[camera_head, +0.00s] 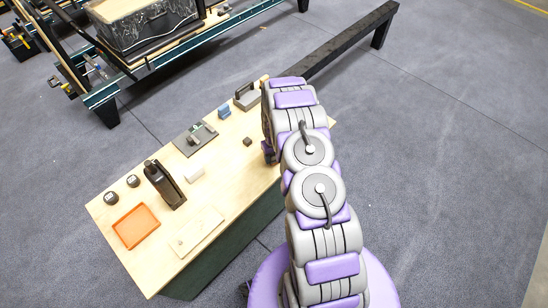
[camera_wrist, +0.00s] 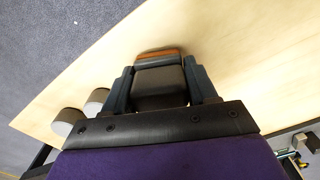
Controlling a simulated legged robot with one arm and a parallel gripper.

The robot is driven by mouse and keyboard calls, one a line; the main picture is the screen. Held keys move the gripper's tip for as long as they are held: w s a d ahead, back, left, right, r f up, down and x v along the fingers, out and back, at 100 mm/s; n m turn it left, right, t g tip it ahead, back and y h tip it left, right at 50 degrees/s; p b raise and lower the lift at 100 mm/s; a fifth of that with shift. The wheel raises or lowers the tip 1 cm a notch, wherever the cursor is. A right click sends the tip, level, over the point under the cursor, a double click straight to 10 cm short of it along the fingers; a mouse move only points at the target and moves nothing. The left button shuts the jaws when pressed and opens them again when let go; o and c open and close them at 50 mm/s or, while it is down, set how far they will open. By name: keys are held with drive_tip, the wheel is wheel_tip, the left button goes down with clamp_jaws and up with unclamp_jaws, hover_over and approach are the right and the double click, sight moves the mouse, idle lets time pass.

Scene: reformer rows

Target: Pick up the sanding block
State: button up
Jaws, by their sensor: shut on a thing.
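In the wrist view, the sanding block (camera_wrist: 160,76) is a dark grey block with a brown, wood-like strip along its far edge. My gripper (camera_wrist: 162,88) has one dark blue-grey finger on each side of it and is shut on it. The block shows over the pale bench top; I cannot tell whether it touches the bench or is clear of it. In the head view, my arm reaches to the right end of the bench and hides the block and most of the gripper.
The pale workbench (camera_head: 160,260) carries an orange tray (camera_head: 136,226), a black tool (camera_head: 165,186), a white block (camera_head: 194,174), a grey plate (camera_head: 187,143), a blue box (camera_head: 224,111) and a small dark cube (camera_head: 248,142). Floor at right is clear.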

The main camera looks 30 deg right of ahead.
drive_tip(key=r, duration=0.1)
drive_tip(key=r+p, duration=0.1)
drive_tip(key=shift+s+r, duration=0.25)
drive_tip(key=shift+r, duration=0.05)
drive_tip(key=s+a+r+p, duration=0.1)
drive_tip(key=s+a, duration=0.3)
drive_tip(key=s, duration=1.1)
drive_tip(key=shift+a+p, duration=0.2)
drive_tip(key=shift+p, duration=0.55)
